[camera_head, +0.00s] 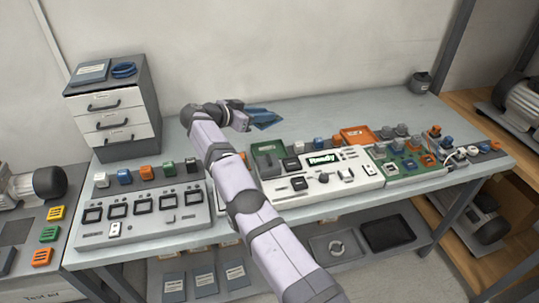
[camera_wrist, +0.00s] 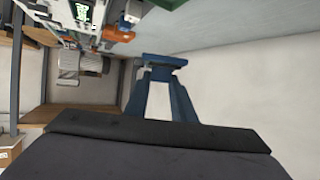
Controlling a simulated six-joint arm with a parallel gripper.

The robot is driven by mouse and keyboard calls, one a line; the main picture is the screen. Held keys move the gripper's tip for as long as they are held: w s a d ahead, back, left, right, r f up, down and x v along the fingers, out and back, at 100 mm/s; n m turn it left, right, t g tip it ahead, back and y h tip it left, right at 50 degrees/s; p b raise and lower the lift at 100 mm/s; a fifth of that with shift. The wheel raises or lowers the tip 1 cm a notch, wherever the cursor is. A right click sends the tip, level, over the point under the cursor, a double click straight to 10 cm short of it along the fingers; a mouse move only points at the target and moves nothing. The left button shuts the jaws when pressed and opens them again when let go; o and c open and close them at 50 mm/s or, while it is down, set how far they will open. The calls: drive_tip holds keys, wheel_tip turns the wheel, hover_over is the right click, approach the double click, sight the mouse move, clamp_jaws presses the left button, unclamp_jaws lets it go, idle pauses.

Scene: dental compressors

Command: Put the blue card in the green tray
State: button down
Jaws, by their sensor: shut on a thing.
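My gripper (camera_head: 247,113) is raised above the back part of the bench, in front of the wall. It is shut on the blue card (camera_head: 264,120), which sticks out to the right of it in the head view. In the wrist view the blue card (camera_wrist: 165,60) shows as a thin blue strip across the fingertips of my gripper (camera_wrist: 162,72). The green tray (camera_head: 267,147) lies on the bench below and in front of the card, behind the white panel. The card is apart from the tray. My arm hides some of the bench left of the tray.
A white panel (camera_head: 324,180) with a green display stands in front of the tray. An orange tray (camera_head: 357,135) lies to its right, with a green board (camera_head: 408,163) beyond. A drawer cabinet (camera_head: 112,112) stands at the left. The back of the bench is mostly clear.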

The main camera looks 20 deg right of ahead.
sight(263, 125)
drive_tip(key=shift+s+d+f, duration=0.1)
drive_tip(key=shift+f, duration=0.3)
drive_tip(key=shift+s+d+f+m+g+h, duration=0.15)
drive_tip(key=shift+s+f, duration=0.1)
drive_tip(key=shift+f, duration=0.4)
drive_tip(key=shift+s+f+m+g+h, duration=0.15)
drive_tip(key=shift+s+f, duration=0.05)
drive_tip(key=shift+f, duration=0.4)
wheel_tip(263, 125, down, 6)
drive_tip(key=b, duration=0.6)
drive_tip(key=shift+r, duration=0.2)
drive_tip(key=shift+f+b, duration=0.5)
drive_tip(key=shift+f, duration=1.65)
drive_tip(key=shift+f, duration=0.1)
drive_tip(key=shift+f, duration=0.15)
drive_tip(key=c, duration=1.5)
unclamp_jaws()
